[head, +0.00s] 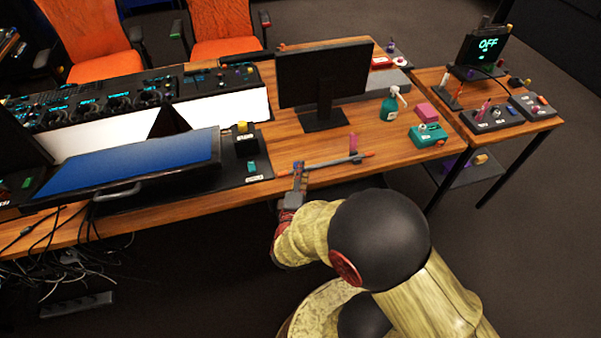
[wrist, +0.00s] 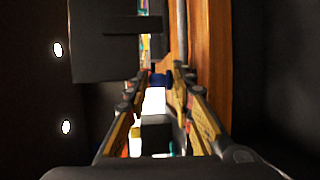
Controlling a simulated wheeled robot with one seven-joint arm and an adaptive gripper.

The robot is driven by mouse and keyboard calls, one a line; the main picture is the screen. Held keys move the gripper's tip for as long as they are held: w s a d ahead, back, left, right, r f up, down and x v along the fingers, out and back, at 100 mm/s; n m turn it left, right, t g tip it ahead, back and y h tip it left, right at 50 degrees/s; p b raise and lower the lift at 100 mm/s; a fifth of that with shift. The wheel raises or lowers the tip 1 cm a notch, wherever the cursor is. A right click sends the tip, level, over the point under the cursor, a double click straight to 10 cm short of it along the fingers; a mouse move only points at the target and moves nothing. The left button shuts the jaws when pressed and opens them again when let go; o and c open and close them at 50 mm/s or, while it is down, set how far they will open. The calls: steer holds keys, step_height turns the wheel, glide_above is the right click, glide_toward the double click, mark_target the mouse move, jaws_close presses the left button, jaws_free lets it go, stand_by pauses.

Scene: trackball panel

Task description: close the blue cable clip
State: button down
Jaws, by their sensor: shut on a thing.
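My gripper (head: 298,168) reaches over the front edge of the wooden desk, at the left part of a thin grey rod or cable with orange ends (head: 328,161). In the wrist view its two fingers (wrist: 160,78) come close together around a small blue piece, the blue cable clip (wrist: 159,80), and are shut on it. In the head view the fingers mostly hide the clip, and I cannot tell whether its lid is fully down.
A black monitor (head: 322,75) stands behind the rod. A black panel with a yellow knob (head: 242,127) lies to the left. A green spray bottle (head: 391,105) and a teal box (head: 428,134) stand to the right. Bare wood lies between the rod and these.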

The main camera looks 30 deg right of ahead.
steer(key=shift+s+f, duration=0.25)
steer(key=shift+f, duration=0.25)
steer(key=c, duration=1.7)
jaws_free()
steer(key=shift+d+f, duration=0.1)
steer(key=shift+o, duration=0.2)
steer(key=shift+w, duration=0.1)
steer(key=r+p+v, duration=0.1)
steer(key=p+v, duration=0.2)
steer(key=v, duration=0.6)
steer(key=shift+r, duration=0.2)
steer(key=shift+w, duration=0.1)
